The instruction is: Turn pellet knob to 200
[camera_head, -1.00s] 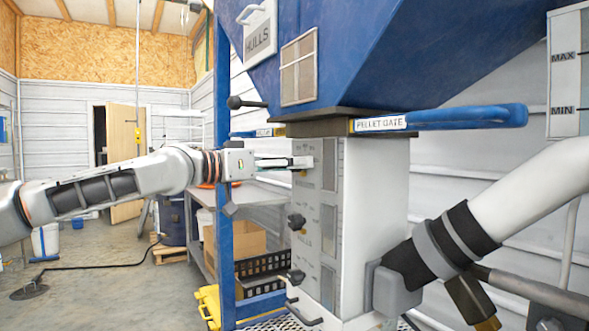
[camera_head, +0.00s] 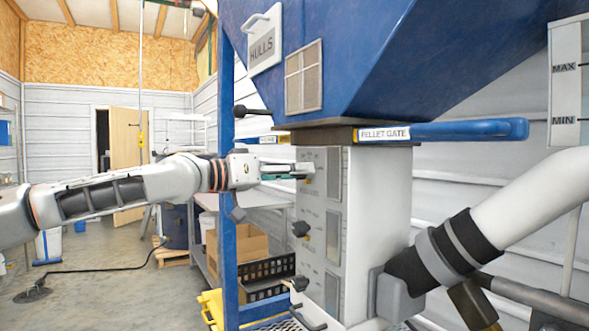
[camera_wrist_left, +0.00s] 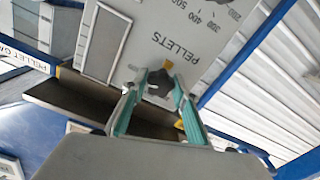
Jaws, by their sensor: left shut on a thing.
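The pellet knob (camera_wrist_left: 158,82) is a small dark knob below the printed word PELLETS in the left wrist view. Part of a printed scale with 300, 400 and 500 shows beyond it. My left gripper (camera_wrist_left: 157,88) has its teal-padded fingers shut on the knob, one on each side. In the head view, my left gripper (camera_head: 306,171) reaches from the left to the top of the grey control panel (camera_head: 312,218). There the fingertips hide the knob. The knob's pointer and setting cannot be read. My right gripper is not in view.
Two more dark knobs, a middle one (camera_head: 301,229) and a lower one (camera_head: 299,284), sit below on the panel. The blue hopper (camera_head: 400,50) and blue pellet gate handle (camera_head: 470,129) are above. A blue post (camera_head: 228,245) stands close to my left arm.

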